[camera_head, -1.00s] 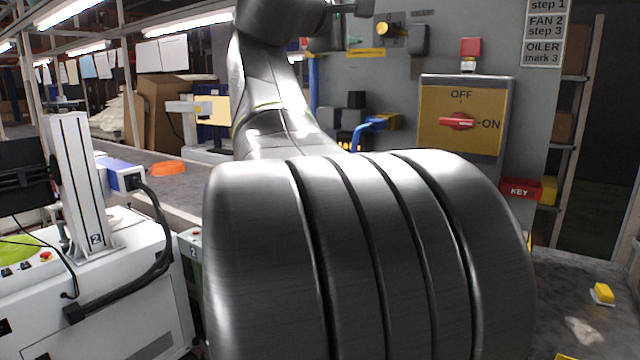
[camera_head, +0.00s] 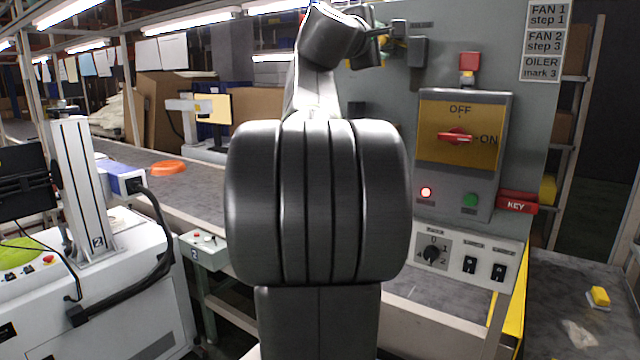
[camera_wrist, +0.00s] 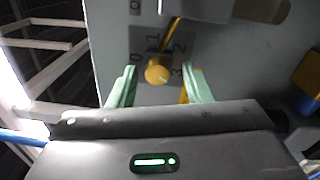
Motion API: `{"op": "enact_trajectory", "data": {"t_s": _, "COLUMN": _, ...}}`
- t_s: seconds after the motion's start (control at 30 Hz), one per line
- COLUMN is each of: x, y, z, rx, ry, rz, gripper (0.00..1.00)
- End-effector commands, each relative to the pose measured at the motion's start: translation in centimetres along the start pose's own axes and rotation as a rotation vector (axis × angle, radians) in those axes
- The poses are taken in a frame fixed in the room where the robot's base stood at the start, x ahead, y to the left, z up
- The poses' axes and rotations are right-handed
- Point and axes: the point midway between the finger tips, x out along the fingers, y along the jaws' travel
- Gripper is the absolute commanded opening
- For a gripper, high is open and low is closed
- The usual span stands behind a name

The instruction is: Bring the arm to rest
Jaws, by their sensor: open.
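My gripper (camera_wrist: 155,88) shows in the wrist view with its two pale green fingers apart and nothing between them. Past the fingertips is a round yellow knob (camera_wrist: 157,72) on a dark plate marked with numbers. I cannot tell how far the fingertips are from it. In the head view my arm (camera_head: 318,200) fills the middle, with its upper links raised in front of the grey panel (camera_head: 570,20).
A white machine (camera_head: 110,290) stands front left.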

Motion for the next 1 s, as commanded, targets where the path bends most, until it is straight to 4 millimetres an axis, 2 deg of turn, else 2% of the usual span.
{"op": "enact_trajectory", "data": {"t_s": 0.03, "x": -0.04, "y": 0.46, "z": 0.19, "rx": -0.052, "ry": 0.001, "rz": -0.001, "gripper": 0.45}}
{"op": "enact_trajectory", "data": {"t_s": 0.97, "x": -0.07, "y": 0.39, "z": 0.37, "rx": -1.087, "ry": 0.051, "rz": -0.017, "gripper": 0.45}}
{"op": "enact_trajectory", "data": {"t_s": 1.0, "x": -0.55, "y": 0.13, "z": 0.28, "rx": -1.102, "ry": 0.052, "rz": -0.014, "gripper": 0.45}}
